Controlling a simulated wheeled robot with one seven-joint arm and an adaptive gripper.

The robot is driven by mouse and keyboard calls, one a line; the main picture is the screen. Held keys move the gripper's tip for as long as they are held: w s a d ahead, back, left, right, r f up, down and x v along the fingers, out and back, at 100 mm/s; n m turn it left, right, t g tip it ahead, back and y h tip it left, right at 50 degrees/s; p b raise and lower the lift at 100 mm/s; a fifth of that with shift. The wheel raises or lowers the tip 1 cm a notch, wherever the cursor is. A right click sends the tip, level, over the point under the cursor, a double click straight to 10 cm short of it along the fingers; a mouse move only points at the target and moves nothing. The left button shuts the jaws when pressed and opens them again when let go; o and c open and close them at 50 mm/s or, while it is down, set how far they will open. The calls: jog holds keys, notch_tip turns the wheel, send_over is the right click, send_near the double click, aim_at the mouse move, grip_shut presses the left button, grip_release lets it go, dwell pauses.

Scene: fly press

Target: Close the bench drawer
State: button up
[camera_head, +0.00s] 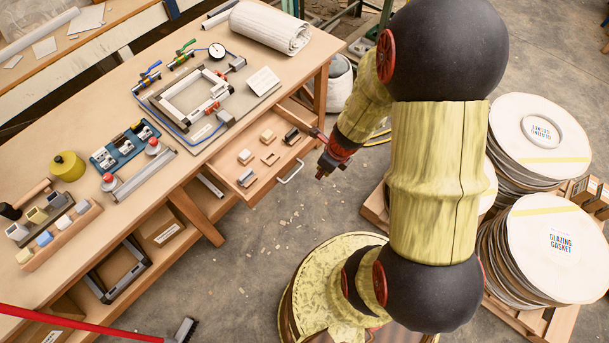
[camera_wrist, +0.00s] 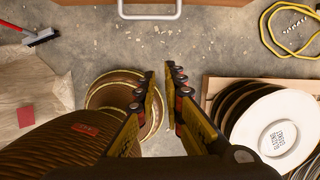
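The bench drawer (camera_head: 238,190) is pulled out from under the workbench (camera_head: 105,110) in the head view, with several small blocks inside it. Its pale bar handle (camera_head: 291,173) is on the drawer front; the handle also shows at the top edge of the wrist view (camera_wrist: 150,16). My gripper (camera_head: 321,174) is just right of the handle in the head view, apart from it. In the wrist view my gripper (camera_wrist: 162,72) has its two fingertips parted by a narrow gap, with nothing between them.
Stacks of round gaskets (camera_head: 550,245) stand on pallets at the right. A red-handled brush (camera_head: 183,330) is at the lower left, and a yellow cable (camera_wrist: 285,45) lies on the floor. Bare concrete floor (camera_head: 255,255) is in front of the drawer.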

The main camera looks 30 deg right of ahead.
jog(key=shift+f+m, duration=0.25)
jog(key=shift+m, duration=0.05)
grip_shut()
jog(key=w+a+f+b, duration=0.2)
jog(key=w+f+b, duration=0.4)
jog(key=f, duration=0.2)
jog(key=shift+f, duration=0.2)
jog(key=shift+w+a, duration=0.1)
jog(key=shift+w, duration=0.05)
